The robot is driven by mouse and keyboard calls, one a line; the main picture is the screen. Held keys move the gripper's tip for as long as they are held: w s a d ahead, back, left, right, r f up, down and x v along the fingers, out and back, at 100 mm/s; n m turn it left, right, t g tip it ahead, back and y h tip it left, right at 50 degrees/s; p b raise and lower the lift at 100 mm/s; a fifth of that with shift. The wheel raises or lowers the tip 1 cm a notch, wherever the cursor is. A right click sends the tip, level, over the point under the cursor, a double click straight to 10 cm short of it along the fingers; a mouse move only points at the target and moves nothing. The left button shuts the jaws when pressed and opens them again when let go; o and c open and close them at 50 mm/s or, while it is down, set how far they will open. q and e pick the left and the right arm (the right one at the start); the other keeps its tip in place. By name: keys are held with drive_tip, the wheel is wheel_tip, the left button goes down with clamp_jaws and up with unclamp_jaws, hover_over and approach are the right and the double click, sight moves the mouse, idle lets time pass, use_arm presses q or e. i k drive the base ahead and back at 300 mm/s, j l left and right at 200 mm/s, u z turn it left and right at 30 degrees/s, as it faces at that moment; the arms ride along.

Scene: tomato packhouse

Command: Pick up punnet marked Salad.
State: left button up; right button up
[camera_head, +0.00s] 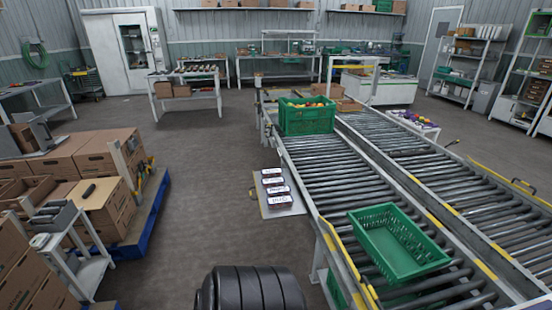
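Several small dark punnets with white labels stand in a row on a narrow grey side shelf (266,208) at the left edge of the roller conveyor. The nearest punnet (280,201) is at the front of the row, and the farthest punnet (271,171) is at the back. The label lettering is too small for me to tell which one is marked Salad. Neither of my grippers is in view.
An empty green crate (408,270) lies on the near roller conveyor (345,185). A green crate of tomatoes (307,125) stands farther up. Cardboard boxes (95,155) sit on a blue pallet (150,220) at left. Floor between pallet and shelf is clear.

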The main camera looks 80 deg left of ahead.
sight(284, 191)
drive_tip(key=u, duration=2.4)
drive_tip(key=i+j+z, duration=0.15)
drive_tip(key=z, duration=0.35)
drive_tip(key=i+j+z, duration=0.15)
drive_tip(key=z, duration=0.3)
drive_tip(key=j+z, duration=0.3)
drive_tip(key=z, duration=0.2)
drive_tip(key=i+j, duration=0.05)
